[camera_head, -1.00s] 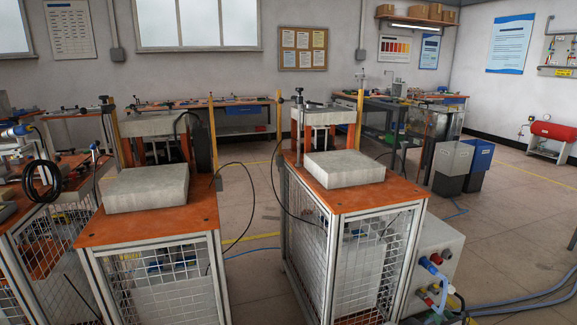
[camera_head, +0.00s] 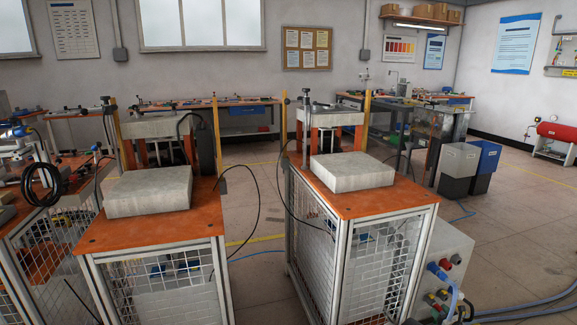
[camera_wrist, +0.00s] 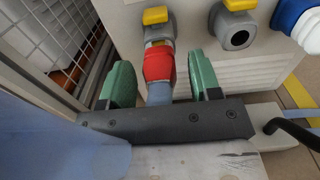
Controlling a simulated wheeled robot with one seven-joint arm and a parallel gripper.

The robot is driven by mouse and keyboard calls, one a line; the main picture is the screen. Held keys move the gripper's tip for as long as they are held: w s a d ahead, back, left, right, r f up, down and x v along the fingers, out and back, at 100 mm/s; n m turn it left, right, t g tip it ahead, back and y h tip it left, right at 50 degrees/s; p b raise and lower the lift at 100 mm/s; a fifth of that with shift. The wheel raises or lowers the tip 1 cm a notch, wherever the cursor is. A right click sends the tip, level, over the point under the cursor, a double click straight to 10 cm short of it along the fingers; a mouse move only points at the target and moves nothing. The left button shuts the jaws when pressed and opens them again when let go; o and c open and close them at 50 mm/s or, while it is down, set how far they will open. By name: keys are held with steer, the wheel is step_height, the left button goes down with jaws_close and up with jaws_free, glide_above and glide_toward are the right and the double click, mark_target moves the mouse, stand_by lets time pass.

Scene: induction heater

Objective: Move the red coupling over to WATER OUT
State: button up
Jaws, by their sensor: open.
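In the wrist view the red coupling (camera_wrist: 159,66) sits on the end of a grey fitting with a yellow lever (camera_wrist: 155,15), on the pale cabinet panel. A bluish hose end shows just below the coupling. My gripper (camera_wrist: 160,62) is open, with one green finger on each side of the coupling and a visible gap at both sides. A second grey port (camera_wrist: 236,32) with a yellow lever is to the right, with nothing plugged in. No WATER OUT label is legible, so I cannot tell which port bears it.
A blue and white connector (camera_wrist: 300,22) is to the right of the bare port. A wire-mesh frame (camera_wrist: 45,35) is close at left. In the head view, the grey cabinet (camera_head: 450,242) with hoses stands beside the orange-topped bench (camera_head: 385,200).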

mark_target(441, 312)
steer(key=shift+x, duration=0.8)
stand_by(0.4)
jaws_close()
steer(key=shift+s, duration=0.1)
steer(key=shift+v, duration=2.95)
